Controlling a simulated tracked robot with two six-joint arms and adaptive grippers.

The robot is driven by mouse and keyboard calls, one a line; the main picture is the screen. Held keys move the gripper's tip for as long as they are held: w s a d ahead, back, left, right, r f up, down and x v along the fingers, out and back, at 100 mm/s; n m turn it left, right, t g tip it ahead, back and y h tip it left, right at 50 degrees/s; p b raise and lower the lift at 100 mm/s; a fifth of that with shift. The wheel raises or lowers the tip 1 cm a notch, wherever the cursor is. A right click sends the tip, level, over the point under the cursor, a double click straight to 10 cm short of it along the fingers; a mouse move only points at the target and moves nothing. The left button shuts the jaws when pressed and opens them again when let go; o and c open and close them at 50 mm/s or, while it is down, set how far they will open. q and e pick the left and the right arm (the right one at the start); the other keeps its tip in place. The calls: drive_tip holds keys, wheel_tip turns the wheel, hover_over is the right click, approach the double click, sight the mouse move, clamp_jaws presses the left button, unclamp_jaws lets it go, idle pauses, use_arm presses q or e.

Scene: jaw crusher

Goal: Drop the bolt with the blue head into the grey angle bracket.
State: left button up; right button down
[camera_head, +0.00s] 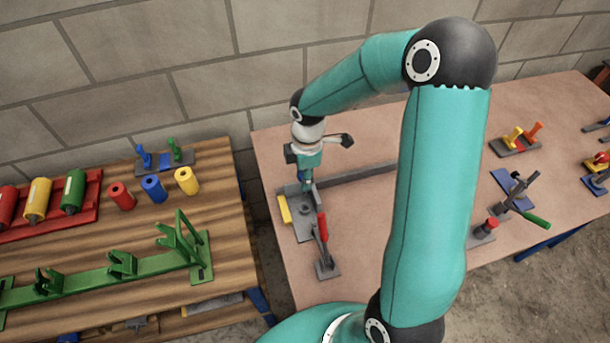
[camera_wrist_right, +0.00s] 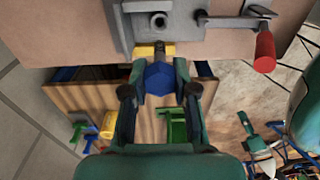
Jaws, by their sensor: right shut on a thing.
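My right gripper (camera_head: 305,178) is shut on the bolt with the blue head (camera_wrist_right: 158,79). In the right wrist view the blue head sits between the two fingertips of this gripper (camera_wrist_right: 160,92), and a short shank points away from it, toward a yellow block. My left gripper is not in view.
A yellow block (camera_head: 284,209) sits at the bracket's left edge. A red-handled clamp (camera_head: 322,228) stands close on its right. A long grey bar (camera_head: 355,172) runs behind. A wooden table (camera_head: 100,280) at left holds a green frame (camera_head: 110,270) and coloured cylinders.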

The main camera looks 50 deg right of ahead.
sight(304, 193)
drive_tip(key=shift+f+b, duration=1.3)
drive_tip(key=shift+f, duration=0.5)
drive_tip(key=shift+f, duration=0.2)
drive_tip(key=shift+f+b, duration=1.65)
drive_tip(key=shift+f, duration=0.1)
drive_tip(key=shift+f, duration=0.3)
